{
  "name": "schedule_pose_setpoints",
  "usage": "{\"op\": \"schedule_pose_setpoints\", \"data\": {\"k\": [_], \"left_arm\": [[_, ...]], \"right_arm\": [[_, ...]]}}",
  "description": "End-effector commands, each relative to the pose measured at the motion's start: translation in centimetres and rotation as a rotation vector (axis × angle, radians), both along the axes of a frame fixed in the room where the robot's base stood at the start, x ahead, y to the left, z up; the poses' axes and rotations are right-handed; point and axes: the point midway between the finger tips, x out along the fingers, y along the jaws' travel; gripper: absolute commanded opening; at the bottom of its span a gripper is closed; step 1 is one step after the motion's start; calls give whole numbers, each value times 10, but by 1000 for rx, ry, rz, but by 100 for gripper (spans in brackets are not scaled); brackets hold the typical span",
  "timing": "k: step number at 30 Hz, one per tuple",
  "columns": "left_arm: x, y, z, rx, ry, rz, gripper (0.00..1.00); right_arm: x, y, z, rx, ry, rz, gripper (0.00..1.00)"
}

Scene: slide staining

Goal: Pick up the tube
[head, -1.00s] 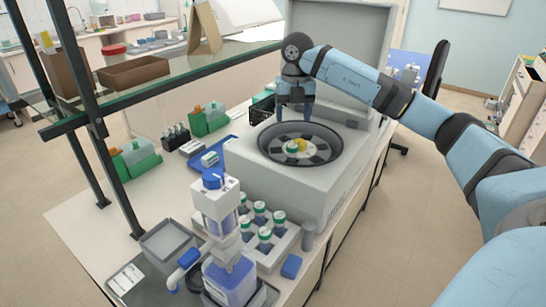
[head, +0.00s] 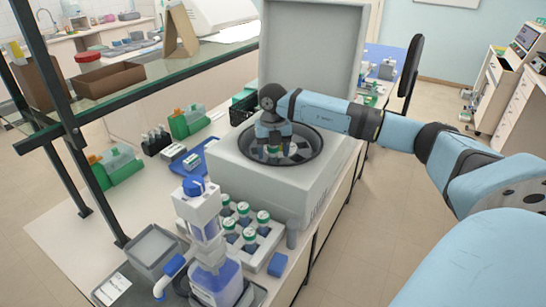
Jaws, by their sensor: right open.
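My right gripper (head: 273,147) is open and points down into the round bowl of the centrifuge (head: 308,195). A green-capped tube (head: 272,152) shows in the bowl just below and between its fingers; the gripper hides most of it, and I cannot tell whether they touch. More green-capped tubes (head: 249,235) stand upright in a light rack (head: 262,249) in front of the centrifuge. My left gripper is not in view.
The centrifuge lid (head: 312,45) stands open behind the bowl. A dispenser bottle (head: 215,280) and a grey tray (head: 152,247) are at the front left. Green boxes (head: 187,122) and a shelf (head: 150,78) are on the left. A blue block (head: 277,264) lies beside the rack.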

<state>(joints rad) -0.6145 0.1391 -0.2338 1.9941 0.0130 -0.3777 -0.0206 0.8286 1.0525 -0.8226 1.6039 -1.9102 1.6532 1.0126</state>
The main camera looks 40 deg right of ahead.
Motion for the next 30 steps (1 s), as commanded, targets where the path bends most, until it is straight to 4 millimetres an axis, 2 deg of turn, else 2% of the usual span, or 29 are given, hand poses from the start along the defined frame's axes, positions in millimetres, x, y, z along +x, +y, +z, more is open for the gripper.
{"op": "schedule_pose_setpoints", "data": {"k": [4, 11, 18, 30], "left_arm": [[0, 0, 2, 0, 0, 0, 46], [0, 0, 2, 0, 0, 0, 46], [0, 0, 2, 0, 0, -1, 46], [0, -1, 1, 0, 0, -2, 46]], "right_arm": [[0, 0, -13, 0, 0, 1, 66], [0, 0, -14, -1, -1, 1, 66], [0, 0, -14, -1, -1, 1, 13], [0, 0, -9, 0, -2, 0, 12]]}}
